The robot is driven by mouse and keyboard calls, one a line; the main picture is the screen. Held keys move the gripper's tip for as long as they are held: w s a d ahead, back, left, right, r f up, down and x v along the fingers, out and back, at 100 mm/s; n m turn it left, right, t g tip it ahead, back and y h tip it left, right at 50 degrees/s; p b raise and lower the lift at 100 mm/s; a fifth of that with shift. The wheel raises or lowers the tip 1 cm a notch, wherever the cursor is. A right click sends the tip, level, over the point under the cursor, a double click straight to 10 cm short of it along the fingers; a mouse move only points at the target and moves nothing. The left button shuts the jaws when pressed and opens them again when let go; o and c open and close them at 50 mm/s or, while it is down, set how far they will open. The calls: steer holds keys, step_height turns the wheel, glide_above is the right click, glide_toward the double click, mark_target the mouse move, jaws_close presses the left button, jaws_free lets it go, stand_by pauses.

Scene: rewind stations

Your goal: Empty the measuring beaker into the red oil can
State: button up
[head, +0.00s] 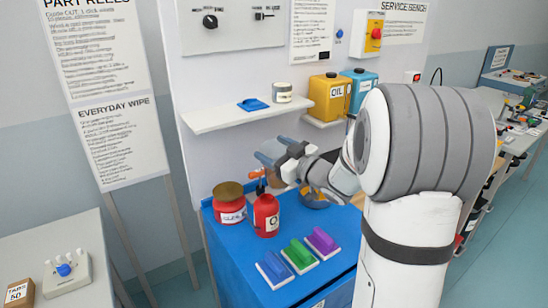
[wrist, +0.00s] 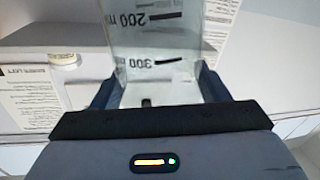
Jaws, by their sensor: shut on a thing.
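The clear measuring beaker (wrist: 160,40) fills the upper middle of the wrist view, with dark 200 and 300 marks on its wall. My gripper (wrist: 157,92) is shut on it, one dark finger on each side. In the head view my gripper (head: 283,152) is above the blue bench top, with the beaker mostly hard to make out around the fingers. The red oil can (head: 266,216) stands upright on the bench below the gripper, with a pale label. Its spout area is partly confused with orange and dark parts just above it. The beaker's contents cannot be told.
A red tin (head: 231,207) with a brownish lid stands just left of the oil can. Blue, green (head: 299,254) and purple blocks lie in front. A white shelf (head: 240,115) with a small jar is behind, beside yellow (head: 330,97) and blue cans.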

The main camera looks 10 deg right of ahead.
mark_target(269, 172)
steer(key=shift+s+a+f+n+y+b, duration=0.15)
steer(key=shift+n+b, duration=0.6)
steer(key=shift+b, duration=0.55)
steer(key=shift+w+d+f+n+y+b, duration=0.15)
steer(key=shift+n+b, duration=0.6)
steer(key=shift+b, duration=0.55)
steer(key=n+b, duration=0.1)
steer(key=b, duration=0.1)
steer(key=n+b, duration=0.1)
steer(key=b, duration=0.1)
steer(key=n+b, duration=0.1)
steer(key=b, duration=0.1)
steer(key=shift+s+a+f+y, duration=0.25)
steer(key=shift+a+f+y, duration=0.05)
steer(key=shift+f+y, duration=0.1)
steer(key=shift+f+n+b, duration=0.2)
steer(key=shift+n+b, duration=0.5)
steer(key=shift+b, duration=0.4)
steer(key=n+b, duration=0.1)
steer(key=b, duration=0.2)
steer(key=shift+s+a+f+n, duration=0.15)
steer(key=shift+s+f+n, duration=0.05)
steer(key=shift+f+n, duration=0.2)
steer(key=shift+a+f+n+y+b, duration=0.1)
steer(key=shift+f+n+y+b, duration=0.25)
steer(key=shift+b, duration=0.75)
steer(key=shift+s+n+b, duration=0.1)
steer(key=shift+n+b, duration=0.25)
steer(key=shift+b, duration=0.25)
